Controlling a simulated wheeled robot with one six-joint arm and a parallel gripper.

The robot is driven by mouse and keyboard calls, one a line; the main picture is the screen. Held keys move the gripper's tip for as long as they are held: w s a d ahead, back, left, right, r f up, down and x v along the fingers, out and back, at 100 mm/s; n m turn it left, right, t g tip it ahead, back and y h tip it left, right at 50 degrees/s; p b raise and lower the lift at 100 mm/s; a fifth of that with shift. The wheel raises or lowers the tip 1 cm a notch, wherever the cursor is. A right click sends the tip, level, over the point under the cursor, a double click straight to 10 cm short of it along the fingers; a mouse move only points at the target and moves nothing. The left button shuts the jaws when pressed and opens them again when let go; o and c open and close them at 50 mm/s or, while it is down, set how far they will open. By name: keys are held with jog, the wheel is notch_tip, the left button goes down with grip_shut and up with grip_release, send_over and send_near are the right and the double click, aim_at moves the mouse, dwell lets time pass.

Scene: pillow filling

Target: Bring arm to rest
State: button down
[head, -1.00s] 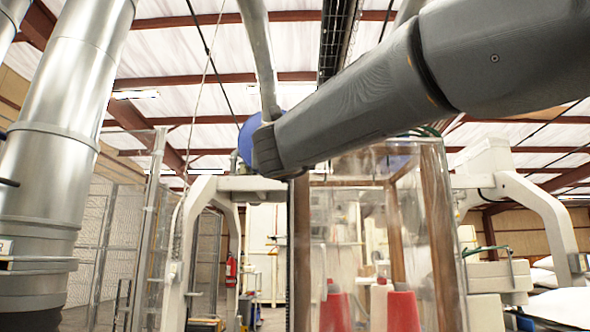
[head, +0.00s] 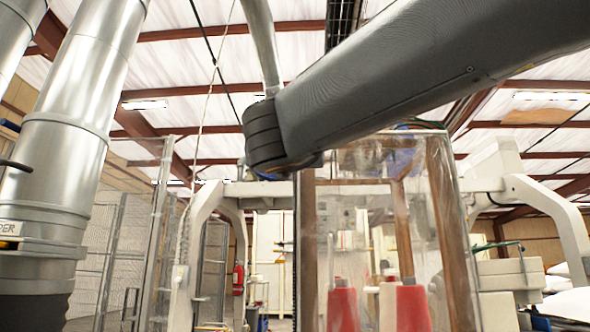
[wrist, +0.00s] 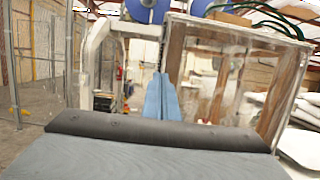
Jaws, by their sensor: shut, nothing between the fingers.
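My gripper shows in the wrist view, its two light-blue fingers (wrist: 161,100) pressed together and empty, pointing ahead toward the clear-walled machine cabinet. In the head view my grey arm link comes in from the upper right and ends at a dark wrist joint near the picture's middle. My fingers cannot be made out in the head view.
A clear-panelled cabinet with brown posts (head: 447,235) stands ahead, with red cones (head: 412,308) seen through it. White machine arches (head: 545,215) flank it. A silver duct (head: 75,140) rises at left beside a mesh fence (head: 125,240). A red extinguisher (head: 238,279) is farther back.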

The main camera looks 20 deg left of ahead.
dwell(0.6)
jog(key=w+f+n+g+y, duration=0.3)
jog(key=f+n+g+y, duration=0.15)
jog(key=f+n, duration=1.3)
jog(key=s+d+f+n+g+h, duration=0.2)
jog(key=s+d+f+n+g, duration=0.25)
jog(key=f, duration=0.85)
jog(key=s+d+f+n+g+h, duration=0.1)
jog(key=d+f+n+g+h, duration=0.15)
jog(key=d+f+n, duration=0.75)
jog(key=s+d+f+n+g+h, duration=0.2)
jog(key=s+d+f+g+h, duration=0.15)
jog(key=s+d+f, duration=0.65)
jog(key=s+d+f+n+g+h, duration=0.2)
jog(key=s+d+f+g, duration=0.45)
jog(key=f, duration=0.65)
jog(key=s+d+r+m+t+p, duration=0.1)
jog(key=d+r+m+p, duration=0.2)
jog(key=d+r+p, duration=0.6)
jog(key=shift+s+d+r+p, duration=0.15)
jog(key=shift+s+r+p, duration=0.35)
jog(key=shift+p, duration=3.7)
